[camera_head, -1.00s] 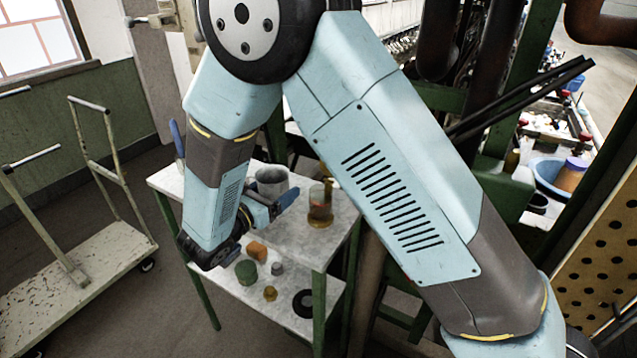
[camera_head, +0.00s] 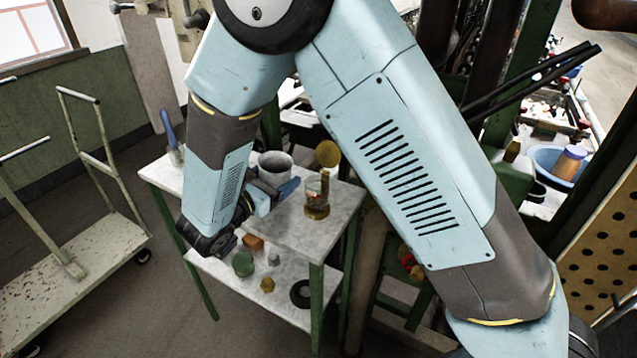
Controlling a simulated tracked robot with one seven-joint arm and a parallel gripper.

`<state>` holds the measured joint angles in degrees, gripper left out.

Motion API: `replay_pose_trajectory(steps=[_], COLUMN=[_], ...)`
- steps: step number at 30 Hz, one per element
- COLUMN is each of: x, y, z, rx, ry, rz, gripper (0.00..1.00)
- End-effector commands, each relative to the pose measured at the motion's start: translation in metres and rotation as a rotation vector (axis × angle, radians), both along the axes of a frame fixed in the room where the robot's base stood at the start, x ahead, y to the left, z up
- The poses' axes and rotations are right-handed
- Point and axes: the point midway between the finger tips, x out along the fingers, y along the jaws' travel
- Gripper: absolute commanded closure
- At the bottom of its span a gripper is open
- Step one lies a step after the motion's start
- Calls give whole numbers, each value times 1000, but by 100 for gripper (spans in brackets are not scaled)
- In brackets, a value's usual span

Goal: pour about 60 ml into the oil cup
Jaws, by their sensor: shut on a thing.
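My gripper (camera_head: 275,196) is shut on a grey metal cup (camera_head: 275,164), its blue fingers at the cup's lower side. The cup looks upright, with its open mouth up; its contents cannot be made out. My wrist hides part of its left side. The oil cup (camera_head: 316,192) seems to be the small glass vessel with a brass base and some reddish content, standing on the grey tabletop (camera_head: 285,238) right of the gripper. A round brass piece (camera_head: 327,153), perhaps its lid, shows above it. The grey cup is apart from the glass vessel.
A blue-handled tool (camera_head: 168,130) is at the table's back left. The lower shelf (camera_head: 215,268) holds a green jar (camera_head: 243,263), an orange block (camera_head: 253,242), a brass piece (camera_head: 267,285) and a dark ring (camera_head: 300,293). A trolley (camera_head: 85,265) stands left. Dark pipes crowd the right.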

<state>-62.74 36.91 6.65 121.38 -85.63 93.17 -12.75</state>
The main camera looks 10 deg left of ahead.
Motion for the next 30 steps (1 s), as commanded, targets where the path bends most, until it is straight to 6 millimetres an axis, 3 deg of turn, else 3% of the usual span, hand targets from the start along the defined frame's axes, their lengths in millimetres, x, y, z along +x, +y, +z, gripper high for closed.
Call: replay_pose_trajectory(steps=[16, 30], x=[-5, -7], y=[-24, -36], z=[70, 82], rx=[350, 581], ry=[-79, -129], rz=[-1, -1], gripper=[64, 64])
